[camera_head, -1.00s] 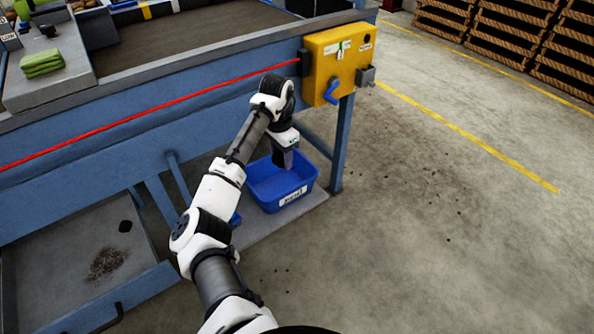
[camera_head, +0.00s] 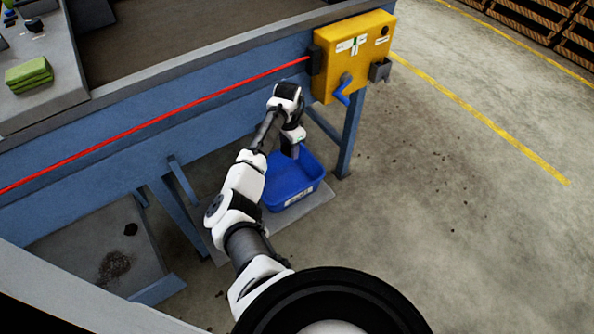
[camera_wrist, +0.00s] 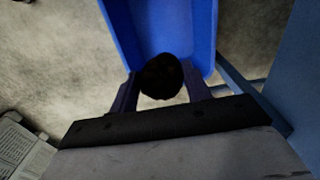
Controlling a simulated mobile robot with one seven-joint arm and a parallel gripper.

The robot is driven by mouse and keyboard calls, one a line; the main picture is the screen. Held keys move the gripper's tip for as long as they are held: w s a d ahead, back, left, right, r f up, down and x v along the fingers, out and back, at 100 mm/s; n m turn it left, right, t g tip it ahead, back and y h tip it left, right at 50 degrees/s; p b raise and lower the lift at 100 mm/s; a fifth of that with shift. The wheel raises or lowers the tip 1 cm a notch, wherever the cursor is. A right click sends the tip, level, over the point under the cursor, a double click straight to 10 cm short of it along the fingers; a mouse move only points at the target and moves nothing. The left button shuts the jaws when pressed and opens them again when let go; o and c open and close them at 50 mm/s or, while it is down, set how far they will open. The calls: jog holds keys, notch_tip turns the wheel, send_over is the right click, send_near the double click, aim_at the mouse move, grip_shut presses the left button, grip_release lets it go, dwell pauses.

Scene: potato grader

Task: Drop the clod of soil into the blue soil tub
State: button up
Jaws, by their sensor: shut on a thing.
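In the wrist view, a dark, round clod of soil (camera_wrist: 161,77) sits between the two fingers of my gripper (camera_wrist: 160,88), which is shut on it. The blue soil tub (camera_wrist: 150,25) lies just beyond the clod there, and the clod overlaps the tub's near edge in the picture. In the head view, the blue tub (camera_head: 292,186) stands on a grey slab under the frame of the grader, with a white label on its front. My gripper (camera_head: 291,155) points down at the tub's back-left part. The clod is hidden in the head view.
The blue grader frame (camera_head: 150,140) with a red cord runs above and behind the tub. A yellow control box (camera_head: 352,58) with a blue handle hangs at its right end, over a blue leg (camera_head: 349,135). A low grey tray (camera_head: 95,250) holds soil at left. Open floor lies right.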

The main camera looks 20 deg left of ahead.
notch_tip(320, 180, down, 6)
jog(key=b, duration=0.5)
jog(key=shift+b, duration=0.3)
jog(key=o, duration=1.1)
jog(key=shift+r, duration=0.1)
notch_tip(320, 180, up, 14)
jog(key=b, duration=0.2)
jog(key=shift+b, duration=0.3)
jog(key=shift+f, duration=0.2)
